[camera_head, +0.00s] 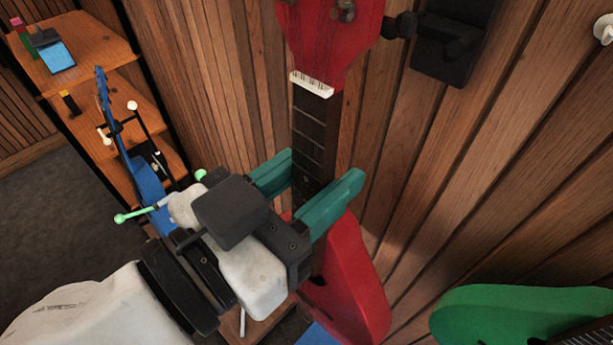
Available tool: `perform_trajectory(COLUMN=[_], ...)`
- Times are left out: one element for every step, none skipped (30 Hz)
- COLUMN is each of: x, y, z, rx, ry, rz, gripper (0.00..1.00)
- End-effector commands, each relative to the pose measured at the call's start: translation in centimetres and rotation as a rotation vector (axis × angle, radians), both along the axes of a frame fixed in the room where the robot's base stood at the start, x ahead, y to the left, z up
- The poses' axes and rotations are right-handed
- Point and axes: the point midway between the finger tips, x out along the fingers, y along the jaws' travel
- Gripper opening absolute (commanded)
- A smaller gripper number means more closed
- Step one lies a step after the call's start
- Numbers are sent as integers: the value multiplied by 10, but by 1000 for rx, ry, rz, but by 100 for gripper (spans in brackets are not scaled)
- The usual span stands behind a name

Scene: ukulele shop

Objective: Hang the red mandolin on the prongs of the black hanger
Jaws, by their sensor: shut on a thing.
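The red mandolin (352,275) is held upright, with its headstock up at the top edge of the view and its body below my gripper. The top of the headstock is cut off by the frame. My gripper (318,172) has its teal fingers on either side of the dark neck, shut on it below the white nut. The black hanger (455,38) is on the wood-panelled wall at the upper right. A dark rounded prong end reaches left from it, close beside the headstock's right edge in the picture. Whether they touch, and whether the headstock rests on the prongs, I cannot tell.
A green instrument (475,310) is at the lower right. A blue ukulele (147,180) leans on a stand at the wooden shelves (100,72) on the left. A white knob (603,29) is at the upper right. Dark floor (45,210) is open at far left.

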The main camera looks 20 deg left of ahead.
Motion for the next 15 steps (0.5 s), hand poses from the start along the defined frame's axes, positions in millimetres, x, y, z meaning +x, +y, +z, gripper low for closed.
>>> perform_trajectory(x=[3, 5, 7, 9, 11, 13, 15, 16, 19, 21, 23, 25, 27, 28, 31], y=[-2, -2, -3, -4, -4, -5, -6, -6, -7, -8, -9, -9, -10, -11, -11], z=[1, 1, 1, 1, 1, 1, 1, 1, 0, 0, 0, 0, 0, 0, 0], rx=[2, 2, 2, 2, 2, 1, 1, 1, 1, 2, 2, 2, 2, 1, 1], ry=[-4, -4, -4, -4, -4, -5, -5, -5, -5, -4, -4, -4, -4, -5, -5], rz=[-1, -1, -1, -1, 0, 0, 0, 0, 0, 0, 0, -1, -1, 0, 0], gripper=[0, 0, 0, 0, 0, 0, 0, 0, 0, 0, 0, 0, 0, 0, 0])
